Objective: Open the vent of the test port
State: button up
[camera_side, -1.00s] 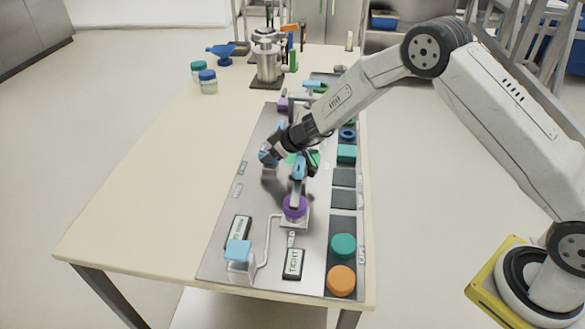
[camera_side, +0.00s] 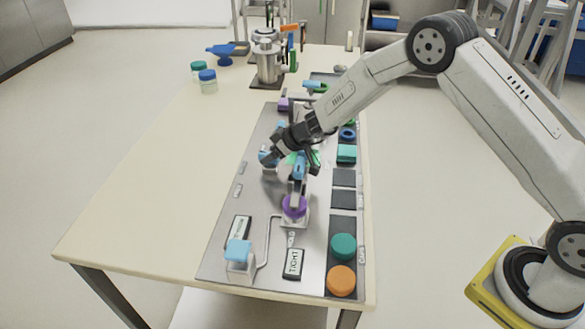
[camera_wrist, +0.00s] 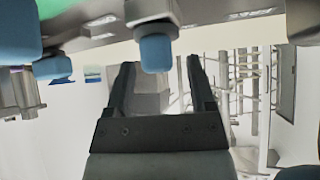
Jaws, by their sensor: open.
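The metal test panel (camera_side: 262,205) lies along the right side of the table. My gripper (camera_side: 291,158) is low over its middle. In the wrist view, my gripper (camera_wrist: 160,64) has its two dark fingers apart with nothing held. A blue knob (camera_wrist: 156,53) on a grey body lies in line with the gap between the fingertips; I cannot tell whether a finger touches it. In the side view, light blue parts (camera_side: 299,168) show beside the gripper, partly hidden by it. I cannot tell which part is the vent.
A purple round part (camera_side: 294,206) and a light blue block (camera_side: 238,250) stand nearer on the panel, with a TIGHT label (camera_side: 293,263). Green (camera_side: 343,246) and orange (camera_side: 341,281) discs sit at the right. Jars (camera_side: 208,82) and a metal vessel (camera_side: 267,62) stand behind. The table's left is clear.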

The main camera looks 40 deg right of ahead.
jog(key=v, duration=0.7)
jog(key=shift+w, duration=0.1)
dwell(0.5)
